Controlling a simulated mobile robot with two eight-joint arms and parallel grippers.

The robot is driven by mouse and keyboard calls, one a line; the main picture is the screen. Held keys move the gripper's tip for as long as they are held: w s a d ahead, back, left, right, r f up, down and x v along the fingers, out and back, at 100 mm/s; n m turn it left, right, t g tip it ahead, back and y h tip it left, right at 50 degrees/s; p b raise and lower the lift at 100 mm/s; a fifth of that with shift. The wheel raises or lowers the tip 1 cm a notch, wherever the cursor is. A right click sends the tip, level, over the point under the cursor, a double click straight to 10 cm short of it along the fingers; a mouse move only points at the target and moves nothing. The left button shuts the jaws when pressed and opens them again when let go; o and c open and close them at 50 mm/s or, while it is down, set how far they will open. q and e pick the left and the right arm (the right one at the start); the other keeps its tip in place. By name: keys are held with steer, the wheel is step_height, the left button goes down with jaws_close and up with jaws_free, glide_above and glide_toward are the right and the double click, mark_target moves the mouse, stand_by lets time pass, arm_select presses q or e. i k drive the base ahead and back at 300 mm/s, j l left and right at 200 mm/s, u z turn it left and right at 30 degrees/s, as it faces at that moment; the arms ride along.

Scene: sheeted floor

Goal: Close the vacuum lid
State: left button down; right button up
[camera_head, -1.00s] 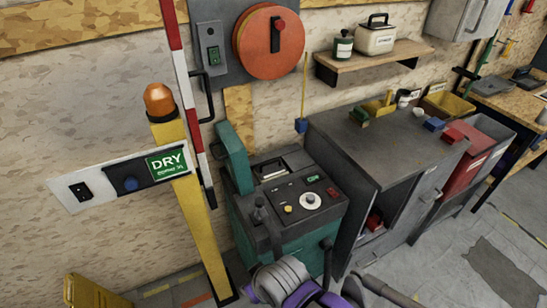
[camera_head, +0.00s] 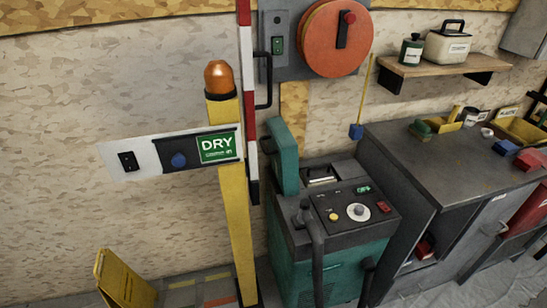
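The green machine with a dark top (camera_head: 330,245), likely the vacuum, stands on the floor right of center. Its top has a control panel with a round white dial (camera_head: 358,211), a yellow button and a red switch. A teal slab (camera_head: 284,157) stands upright at the machine's back left; it may be the raised lid, but I cannot tell for sure. A black bent tube (camera_head: 317,262) runs down the machine's front. Neither of my grippers is in view.
A yellow post (camera_head: 238,215) with an orange lamp (camera_head: 219,78) and a DRY sign (camera_head: 217,147) stands left of the machine. A grey cabinet (camera_head: 440,160) is close on its right. A yellow folded panel (camera_head: 122,280) is at the bottom left. A shelf (camera_head: 440,67) hangs above.

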mark_target(283, 152)
steer(key=i+j, duration=0.1)
steer(key=j, duration=0.3)
steer(key=i+j, duration=0.1)
steer(key=j, duration=0.3)
steer(key=i+j+z, duration=0.1)
steer(key=j, duration=0.3)
steer(key=i+l, duration=0.1)
steer(key=l, duration=0.6)
steer(key=i, duration=0.05)
